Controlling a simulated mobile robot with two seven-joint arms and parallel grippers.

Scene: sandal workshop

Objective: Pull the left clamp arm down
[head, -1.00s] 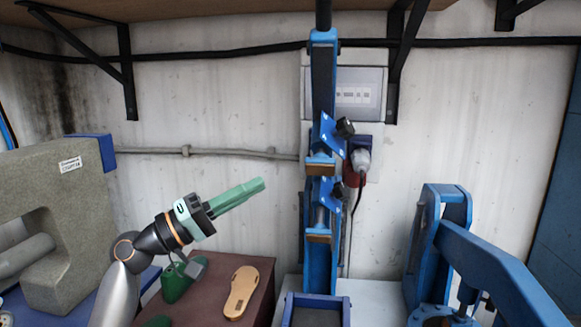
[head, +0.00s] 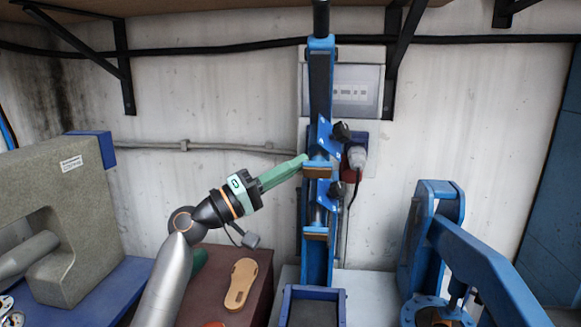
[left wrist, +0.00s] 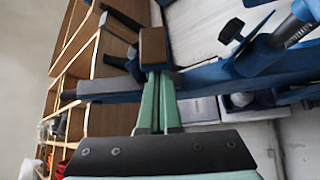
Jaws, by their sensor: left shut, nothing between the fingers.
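A tall blue upright (head: 320,85) stands in the middle of the head view. It carries an upper and a lower blue bracket, each with a black knob and a brown pad. I cannot tell for sure which part is the left clamp arm. My left gripper (head: 303,160) is shut and empty, its green fingertips at the upper brown pad (head: 318,171). In the left wrist view the shut fingers (left wrist: 158,76) point at a brown pad (left wrist: 153,47) with a blue bar (left wrist: 108,86) beside it. Whether they touch is unclear. My right gripper is not in view.
A blue lever press (head: 440,235) stands at the right. A blue-rimmed tray (head: 314,293) sits below the upright. A tan sole (head: 241,284) lies on the brown table beneath my left arm. A grey machine (head: 60,200) stands at the left.

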